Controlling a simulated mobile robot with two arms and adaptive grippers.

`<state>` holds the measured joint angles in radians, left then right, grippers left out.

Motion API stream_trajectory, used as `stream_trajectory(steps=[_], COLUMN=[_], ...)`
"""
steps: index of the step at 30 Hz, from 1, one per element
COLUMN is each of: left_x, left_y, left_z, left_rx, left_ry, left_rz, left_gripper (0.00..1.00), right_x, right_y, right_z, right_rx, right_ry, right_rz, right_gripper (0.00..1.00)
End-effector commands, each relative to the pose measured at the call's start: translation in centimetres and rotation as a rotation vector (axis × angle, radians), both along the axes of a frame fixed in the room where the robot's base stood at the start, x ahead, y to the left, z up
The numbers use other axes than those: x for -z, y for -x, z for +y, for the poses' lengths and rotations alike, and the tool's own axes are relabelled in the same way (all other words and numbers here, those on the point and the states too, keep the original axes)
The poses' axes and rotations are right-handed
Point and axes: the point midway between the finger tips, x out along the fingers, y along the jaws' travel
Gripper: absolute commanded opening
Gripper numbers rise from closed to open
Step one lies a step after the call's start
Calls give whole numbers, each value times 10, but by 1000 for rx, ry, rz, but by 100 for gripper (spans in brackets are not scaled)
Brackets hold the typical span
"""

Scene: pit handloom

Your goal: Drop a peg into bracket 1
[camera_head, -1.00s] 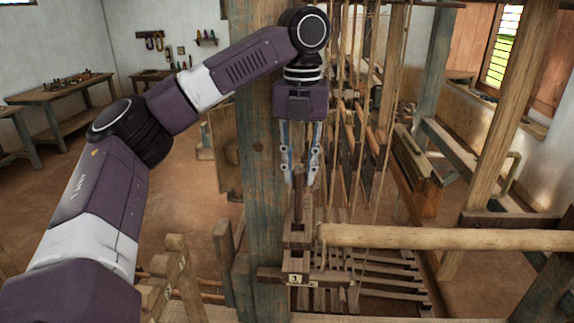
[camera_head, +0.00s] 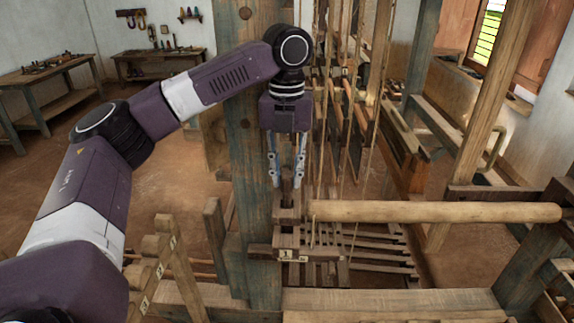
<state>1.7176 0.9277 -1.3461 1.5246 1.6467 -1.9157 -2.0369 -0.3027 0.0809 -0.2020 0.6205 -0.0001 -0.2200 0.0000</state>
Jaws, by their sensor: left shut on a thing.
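My left gripper (camera_head: 287,183) points straight down in the middle of the head view, its two fingers shut on a dark wooden peg (camera_head: 287,181). The peg is upright and partly hidden between the fingers. Bracket 1 (camera_head: 287,240) is a dark wooden bracket beside the blue-green post, with a white "1" label low on its front. The gripper is directly above the bracket, with the peg's lower end at or near its top. I cannot tell whether the peg has entered it. My right gripper is out of view.
The thick weathered post (camera_head: 251,150) stands close behind and left of the gripper. A pale round beam (camera_head: 430,211) runs right from beside the bracket. Hanging cords and wooden loom frames are just to the right. A numbered wooden rack (camera_head: 160,262) stands at lower left.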

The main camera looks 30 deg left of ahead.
Motion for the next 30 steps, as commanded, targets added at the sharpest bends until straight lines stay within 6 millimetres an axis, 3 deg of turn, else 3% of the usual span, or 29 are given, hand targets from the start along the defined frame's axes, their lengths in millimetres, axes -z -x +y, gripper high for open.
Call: stream_trajectory(steps=[15, 30], left_x=[32, 36], left_y=[0, 0], left_z=[0, 0], left_rx=[0, 0], left_ry=[0, 1], left_rz=[0, 0], left_gripper=[0, 0], right_x=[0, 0], right_y=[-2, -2], right_z=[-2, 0], right_rx=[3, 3], right_ry=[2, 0], right_rz=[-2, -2], right_gripper=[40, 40])
